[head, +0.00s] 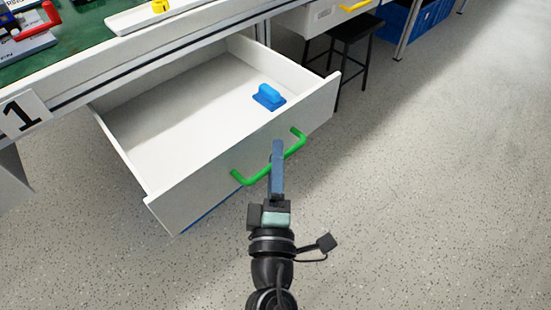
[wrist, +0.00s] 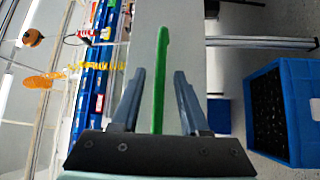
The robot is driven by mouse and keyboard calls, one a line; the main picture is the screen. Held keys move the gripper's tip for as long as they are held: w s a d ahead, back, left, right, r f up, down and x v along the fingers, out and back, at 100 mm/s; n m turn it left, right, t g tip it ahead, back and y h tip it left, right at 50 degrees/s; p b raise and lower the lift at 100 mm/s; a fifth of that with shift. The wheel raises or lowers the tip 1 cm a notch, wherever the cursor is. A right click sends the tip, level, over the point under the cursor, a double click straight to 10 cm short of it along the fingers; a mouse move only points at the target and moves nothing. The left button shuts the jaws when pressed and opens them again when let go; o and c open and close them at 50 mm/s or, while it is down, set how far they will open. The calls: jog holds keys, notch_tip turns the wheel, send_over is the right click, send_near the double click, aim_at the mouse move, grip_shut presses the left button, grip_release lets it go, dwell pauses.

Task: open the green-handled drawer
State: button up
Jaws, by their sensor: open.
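The white drawer (head: 190,205) under the workbench stands pulled out, and its inside shows. Its green handle (head: 268,166) is a bar on the front panel. My gripper (head: 277,148) is at the middle of the handle in the head view. In the wrist view, the green handle (wrist: 160,80) passes between the two open fingers of my gripper (wrist: 154,80), with a gap on each side. The fingers are not closed on it. A blue object with a raised grip (head: 268,97) lies inside the drawer near the front.
The green-topped workbench (head: 85,35) with a number 1 label runs above the drawer. A dark stool (head: 352,35) and a drawer with a yellow handle (head: 352,6) are further back. A blue crate (wrist: 285,110) shows in the wrist view. The floor at the right is clear.

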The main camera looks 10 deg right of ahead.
jog(key=s+a+f+b, duration=0.1)
jog(key=s+a+b, duration=0.1)
jog(key=s+b, duration=0.5)
jog(key=s, duration=0.5)
jog(key=shift+s+f, duration=0.35)
